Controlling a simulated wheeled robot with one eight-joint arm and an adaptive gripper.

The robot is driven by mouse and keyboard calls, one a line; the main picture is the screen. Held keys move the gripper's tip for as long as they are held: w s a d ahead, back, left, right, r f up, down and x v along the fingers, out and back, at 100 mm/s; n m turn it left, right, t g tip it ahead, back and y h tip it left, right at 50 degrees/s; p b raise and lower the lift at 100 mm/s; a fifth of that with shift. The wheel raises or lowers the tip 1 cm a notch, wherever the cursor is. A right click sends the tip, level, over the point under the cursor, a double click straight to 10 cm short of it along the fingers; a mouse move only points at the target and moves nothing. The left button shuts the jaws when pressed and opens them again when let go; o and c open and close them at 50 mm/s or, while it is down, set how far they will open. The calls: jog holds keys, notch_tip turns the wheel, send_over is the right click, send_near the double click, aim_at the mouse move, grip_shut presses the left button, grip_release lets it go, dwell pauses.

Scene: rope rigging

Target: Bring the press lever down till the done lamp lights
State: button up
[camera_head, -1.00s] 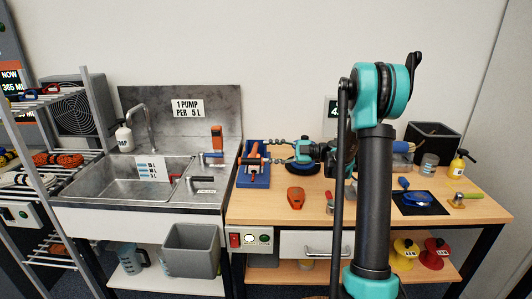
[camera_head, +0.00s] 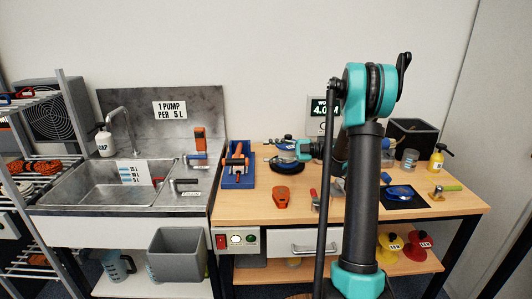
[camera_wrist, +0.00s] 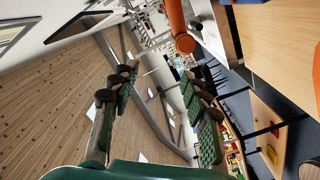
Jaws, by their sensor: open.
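The press (camera_head: 231,181) is a blue-based fixture with orange upright parts at the back left of the wooden bench. Its lever seems to be among these orange parts; its exact angle is too small to tell. My gripper (camera_head: 279,151) is open and empty, to the right of the press and apart from it. In the wrist view my gripper (camera_wrist: 160,88) shows its two fingers spread, with an orange rounded bar (camera_wrist: 176,22) beyond them. A control box (camera_head: 237,240) with a red switch and small round lamps hangs under the bench's front left; I cannot tell whether a lamp is lit.
An orange tool (camera_head: 281,197) lies on the bench in front of my gripper. The steel sink (camera_head: 108,187) stands left of the press. A display (camera_head: 320,109) is on the wall behind. A blue item on a dark mat (camera_head: 408,203) lies to the right.

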jog(key=shift+s+d, duration=0.1)
jog(key=shift+d, duration=1.95)
jog(key=shift+c, duration=0.5)
jog(key=shift+a, duration=0.1)
jog(key=shift+c, duration=1.2)
jog(key=a+r+m+h, duration=0.1)
jog(key=a, duration=0.1)
jog(key=w+a+r+m+h, duration=0.1)
jog(key=r+m, duration=0.1)
jog(key=w+a+r+m+h, duration=0.1)
jog(key=a+h, duration=0.1)
jog(key=shift+w+a+r+m, duration=0.2)
jog(key=shift+a+m, duration=0.1)
jog(key=shift+m, duration=0.1)
grip_shut()
jog(key=s+a+r+m+h, duration=0.2)
jog(key=a+r+m+h, duration=0.1)
jog(key=r+m+h, duration=0.3)
jog(key=shift+n+y, duration=0.4)
jog(key=shift+y, duration=0.1)
jog(key=x, duration=0.9)
jog(key=shift+s+a+r, duration=0.15)
jog(key=shift+s+a, duration=0.05)
notch_tip(320, 180, down, 3)
jog(key=shift+a+f, duration=0.15)
jog(key=shift+f, duration=0.5)
